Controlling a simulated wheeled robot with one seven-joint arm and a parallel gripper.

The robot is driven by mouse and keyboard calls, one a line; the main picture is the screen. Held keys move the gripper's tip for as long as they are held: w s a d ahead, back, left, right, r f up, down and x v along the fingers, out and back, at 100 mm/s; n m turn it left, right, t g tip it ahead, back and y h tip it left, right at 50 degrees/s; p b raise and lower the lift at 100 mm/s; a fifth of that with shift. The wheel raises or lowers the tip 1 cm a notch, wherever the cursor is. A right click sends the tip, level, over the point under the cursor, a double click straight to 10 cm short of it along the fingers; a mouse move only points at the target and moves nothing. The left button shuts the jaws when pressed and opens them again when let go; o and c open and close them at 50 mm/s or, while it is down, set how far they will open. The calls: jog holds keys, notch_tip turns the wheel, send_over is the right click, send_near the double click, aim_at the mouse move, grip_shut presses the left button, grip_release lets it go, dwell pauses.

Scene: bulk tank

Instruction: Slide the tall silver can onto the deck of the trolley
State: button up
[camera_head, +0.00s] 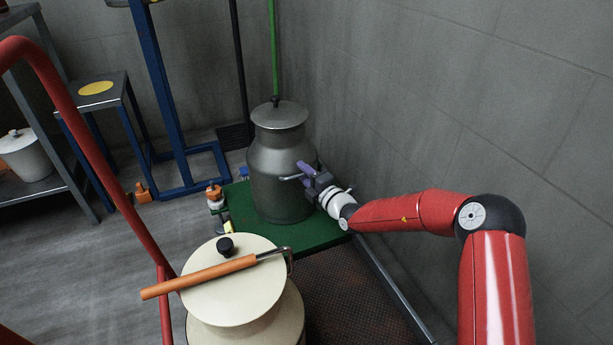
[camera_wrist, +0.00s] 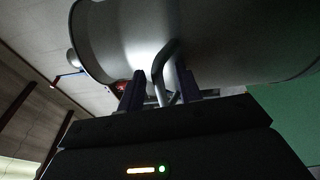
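The tall silver can (camera_head: 280,165) stands upright on a green platform (camera_head: 305,237), with its lid on. My gripper (camera_head: 304,172) is at the can's right side, by its handle. In the wrist view the can (camera_wrist: 215,35) lies across the top, and a handle bar (camera_wrist: 166,68) shows between the two separated fingers of my gripper (camera_wrist: 160,92). The fingers look open around the bar, with space beside it. The trolley's dark, rusty-brown deck (camera_head: 355,300) is in front of the green platform. The can's base does not appear to be on that deck.
A cream can (camera_head: 235,295) stands in front, an orange-handled hook (camera_head: 205,275) lying across its lid. A red tubular rail (camera_head: 125,185) rises at left. Small items (camera_head: 215,195) sit on the platform's left edge. A grey wall (camera_head: 440,110) is close on the right. A blue stand (camera_head: 165,95) is behind.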

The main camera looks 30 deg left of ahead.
grip_shut()
jog(key=shift+f, duration=0.1)
dwell(1.2)
